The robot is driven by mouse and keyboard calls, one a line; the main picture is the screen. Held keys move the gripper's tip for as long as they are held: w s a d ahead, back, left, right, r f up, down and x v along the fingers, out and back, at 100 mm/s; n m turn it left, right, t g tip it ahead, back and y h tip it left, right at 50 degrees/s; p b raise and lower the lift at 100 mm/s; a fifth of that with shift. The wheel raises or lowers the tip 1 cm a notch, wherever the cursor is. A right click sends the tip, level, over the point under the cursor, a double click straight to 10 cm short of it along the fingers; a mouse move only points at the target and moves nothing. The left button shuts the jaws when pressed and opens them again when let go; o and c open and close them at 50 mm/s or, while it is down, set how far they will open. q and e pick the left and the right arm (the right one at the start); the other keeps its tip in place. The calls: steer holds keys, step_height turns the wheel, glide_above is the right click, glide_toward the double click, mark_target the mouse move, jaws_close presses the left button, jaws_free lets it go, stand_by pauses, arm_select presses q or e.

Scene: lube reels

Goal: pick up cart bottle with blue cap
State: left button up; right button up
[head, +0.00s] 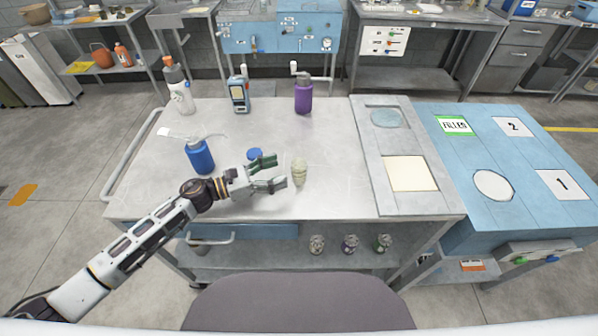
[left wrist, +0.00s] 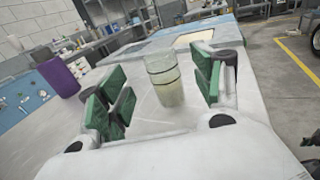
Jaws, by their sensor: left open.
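A small clear, pale yellow-green bottle (head: 299,172) stands upright on the cart top (head: 330,195). I see no blue cap on it. In the left wrist view the bottle (left wrist: 163,80) stands between the lines of the two green-padded fingers, a little beyond them. My left gripper (head: 279,172) is open and empty, just left of this bottle, fingers pointing at it. A blue round cap-like disc (head: 255,154) shows just behind the gripper; whether a bottle is under it I cannot tell. My right gripper is not in view.
A blue pump bottle (head: 200,157) stands left of the gripper. A white bottle (head: 181,95), a handheld device (head: 239,95) and a purple bottle (head: 303,95) stand at the back. Several small jars (head: 350,244) sit on the lower shelf. A grey panel (head: 375,165) lies at right.

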mark_target(292, 166)
arm_select(q)
steer(key=shift+x, duration=1.1)
steer(key=shift+d, duration=0.15)
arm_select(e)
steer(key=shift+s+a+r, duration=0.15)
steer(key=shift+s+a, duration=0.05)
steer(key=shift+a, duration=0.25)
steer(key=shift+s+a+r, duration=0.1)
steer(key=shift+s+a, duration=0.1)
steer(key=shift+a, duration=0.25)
arm_select(q)
steer(key=shift+w, duration=0.1)
steer(key=shift+w+d+r+p, duration=0.1)
steer(key=shift+w+d+p, duration=0.1)
steer(key=shift+d+p, duration=0.3)
steer(key=shift+p+x, duration=0.5)
steer(key=shift+x, duration=1.45)
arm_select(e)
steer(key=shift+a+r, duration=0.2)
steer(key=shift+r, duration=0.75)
